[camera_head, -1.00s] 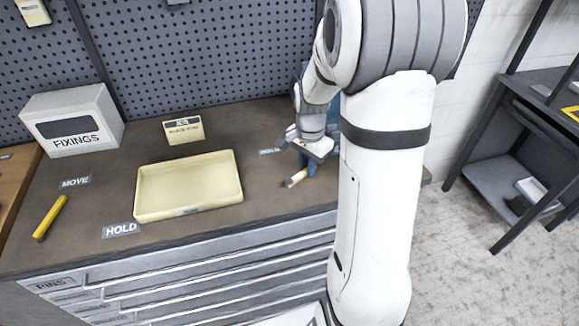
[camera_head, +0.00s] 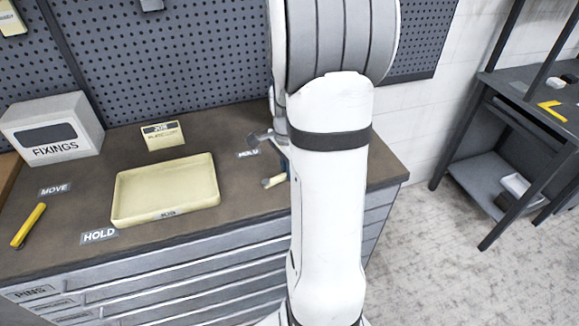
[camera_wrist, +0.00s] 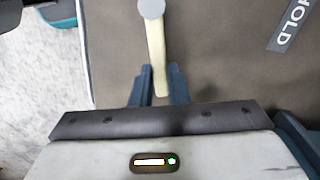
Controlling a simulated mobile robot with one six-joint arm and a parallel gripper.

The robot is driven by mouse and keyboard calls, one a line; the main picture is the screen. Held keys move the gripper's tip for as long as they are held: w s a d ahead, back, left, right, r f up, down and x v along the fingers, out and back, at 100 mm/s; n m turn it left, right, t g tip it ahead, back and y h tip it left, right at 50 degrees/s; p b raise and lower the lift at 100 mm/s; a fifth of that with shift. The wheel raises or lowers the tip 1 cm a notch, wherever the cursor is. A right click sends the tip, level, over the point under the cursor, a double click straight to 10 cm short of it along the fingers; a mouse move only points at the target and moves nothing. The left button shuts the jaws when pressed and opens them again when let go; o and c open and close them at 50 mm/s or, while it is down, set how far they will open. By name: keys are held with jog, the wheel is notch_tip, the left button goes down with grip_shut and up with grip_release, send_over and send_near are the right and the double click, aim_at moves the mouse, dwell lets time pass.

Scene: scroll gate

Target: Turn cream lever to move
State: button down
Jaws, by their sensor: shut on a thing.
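The cream lever (camera_wrist: 156,45) runs up the middle of the wrist view, with a round grey cap (camera_wrist: 150,8) at its far end. My gripper (camera_wrist: 159,92) has its blue-grey fingers on both sides of the lever's near end and is shut on it. In the head view a short part of the cream lever (camera_head: 275,181) shows on the bench, just left of my white arm. My arm hides most of the gripper and the rest of the lever there. A HOLD label (camera_head: 248,154) lies nearby, and it also shows in the wrist view (camera_wrist: 290,25).
A cream tray (camera_head: 165,215) sits mid-bench, with another HOLD label (camera_head: 99,236) near its front left. A yellow bar (camera_head: 28,225) lies by the MOVE label (camera_head: 54,190). A dark shelf (camera_head: 520,150) stands right.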

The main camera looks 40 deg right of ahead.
jog(key=shift+a, duration=0.1)
jog(key=c, duration=1.6)
grip_release()
jog(key=shift+a, duration=0.1)
jog(key=shift+c, duration=0.2)
jog(key=shift+o, duration=1.2)
jog(key=shift+r, duration=0.1)
notch_tip(320, 180, up, 8)
jog(key=shift+f, duration=0.2)
